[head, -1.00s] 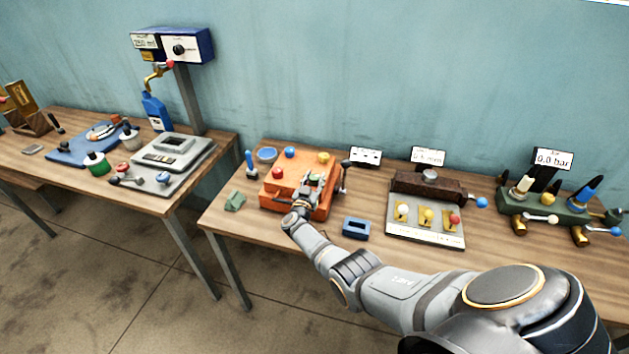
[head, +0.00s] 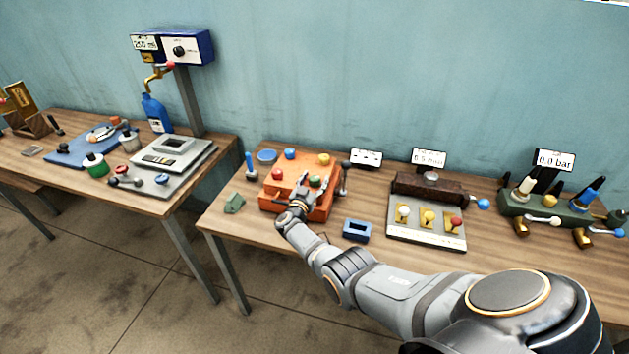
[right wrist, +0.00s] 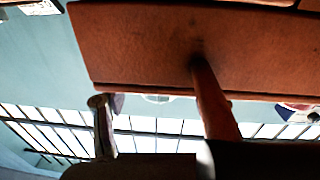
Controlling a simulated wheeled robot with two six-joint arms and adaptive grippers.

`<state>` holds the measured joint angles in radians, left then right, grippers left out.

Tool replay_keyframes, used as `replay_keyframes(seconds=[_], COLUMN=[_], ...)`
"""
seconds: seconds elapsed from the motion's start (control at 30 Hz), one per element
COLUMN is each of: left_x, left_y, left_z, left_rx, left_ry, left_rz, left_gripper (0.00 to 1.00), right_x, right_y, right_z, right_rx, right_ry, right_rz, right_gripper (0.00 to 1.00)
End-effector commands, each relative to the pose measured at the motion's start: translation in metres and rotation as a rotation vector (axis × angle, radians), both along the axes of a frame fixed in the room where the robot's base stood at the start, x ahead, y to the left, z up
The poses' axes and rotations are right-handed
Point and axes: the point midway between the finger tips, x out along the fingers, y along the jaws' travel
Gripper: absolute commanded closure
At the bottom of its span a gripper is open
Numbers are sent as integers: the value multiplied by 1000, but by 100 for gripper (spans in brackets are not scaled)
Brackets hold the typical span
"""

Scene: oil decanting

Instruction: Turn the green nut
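The green nut (head: 315,181) is on top of the orange block (head: 322,208), at its front right part. Red (head: 277,174), blue (head: 290,153) and yellow (head: 323,159) nuts are on the same block. My right gripper (head: 300,193) is at the block's front, just left of and nearer than the green nut. In the right wrist view its two fingers (right wrist: 155,105) stand apart with nothing seen between them, close to an orange-brown face of the block. The green nut does not show in that view. My left gripper is out of view.
A lever (head: 344,178) stands at the block's right side. A blue frame-like part (head: 356,230) lies to the right in front, and a green piece (head: 234,203) to the left. A plate with colored knobs (head: 427,232) stands further right.

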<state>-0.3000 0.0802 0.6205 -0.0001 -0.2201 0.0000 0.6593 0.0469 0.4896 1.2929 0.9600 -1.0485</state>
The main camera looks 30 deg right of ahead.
Motion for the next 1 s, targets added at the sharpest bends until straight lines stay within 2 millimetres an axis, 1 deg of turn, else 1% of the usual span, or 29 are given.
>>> replay_keyframes(seconds=[0.23,0.37,0.53,0.8,0.9,1.0], left_x=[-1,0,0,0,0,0], left_y=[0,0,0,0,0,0], left_z=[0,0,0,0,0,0], left_rx=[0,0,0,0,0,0], left_ry=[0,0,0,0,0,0], left_rz=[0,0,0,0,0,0], left_gripper=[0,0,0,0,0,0], right_x=[0,0,-1,0,0,0], right_y=[0,-1,0,0,0,0], right_z=[0,7,29,81,93,99], right_rx=[0,0,1,-1,-1,0], right_ry=[0,-3,-6,-4,-2,0], right_rz=[0,-2,0,1,0,0], right_gripper=[38,38,38,38,38,38])
